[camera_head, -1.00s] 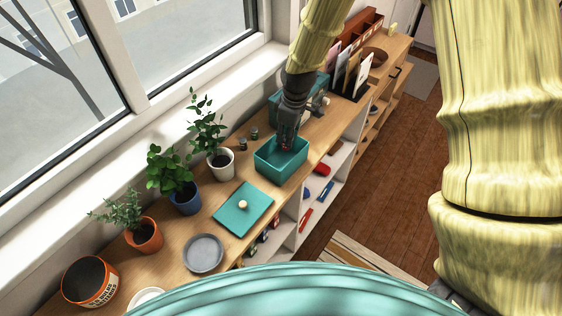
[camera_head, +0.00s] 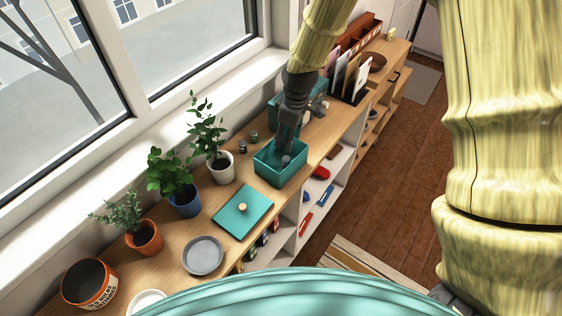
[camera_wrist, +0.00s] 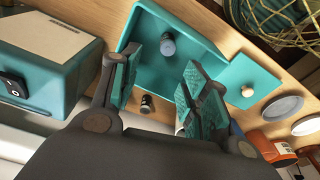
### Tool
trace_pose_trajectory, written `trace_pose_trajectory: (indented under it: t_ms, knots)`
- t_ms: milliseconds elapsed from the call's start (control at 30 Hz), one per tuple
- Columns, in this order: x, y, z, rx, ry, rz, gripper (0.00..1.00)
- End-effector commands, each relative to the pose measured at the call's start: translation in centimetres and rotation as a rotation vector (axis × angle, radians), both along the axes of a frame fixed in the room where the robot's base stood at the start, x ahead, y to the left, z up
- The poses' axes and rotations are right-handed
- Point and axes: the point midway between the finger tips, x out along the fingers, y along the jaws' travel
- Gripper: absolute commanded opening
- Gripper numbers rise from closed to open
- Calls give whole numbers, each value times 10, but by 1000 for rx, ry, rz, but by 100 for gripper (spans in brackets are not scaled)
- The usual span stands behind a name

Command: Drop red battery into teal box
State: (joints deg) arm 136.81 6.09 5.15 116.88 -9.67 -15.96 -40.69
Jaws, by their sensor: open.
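The teal box (camera_head: 268,178) stands open on the wooden counter, below my gripper (camera_head: 286,150). In the wrist view the box (camera_wrist: 205,50) lies beyond my open fingers (camera_wrist: 160,88), which hold nothing between their teal pads. A small cylinder (camera_wrist: 167,45), battery-like, is inside the box; it also shows in the head view (camera_head: 286,160). It looks grey-blue, and I cannot make out red on it now. The teal lid (camera_head: 243,212) with a round knob lies on the counter beside the box.
Two small dark cylinders (camera_head: 248,141) stand on the counter behind the box. Potted plants (camera_head: 173,182) line the window side. A grey plate (camera_head: 203,255) lies in front of the lid. A teal device (camera_wrist: 50,65) stands beside the box. Shelves (camera_head: 320,190) hold red and blue items.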

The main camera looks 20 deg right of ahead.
Motion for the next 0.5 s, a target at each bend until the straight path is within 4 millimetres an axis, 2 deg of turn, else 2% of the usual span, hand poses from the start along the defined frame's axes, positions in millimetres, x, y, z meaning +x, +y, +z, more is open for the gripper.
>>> trace_pose_trajectory:
  t_ms: [500]
  knots:
    - [-2, -7, 80, 0, 2, 1, 46]
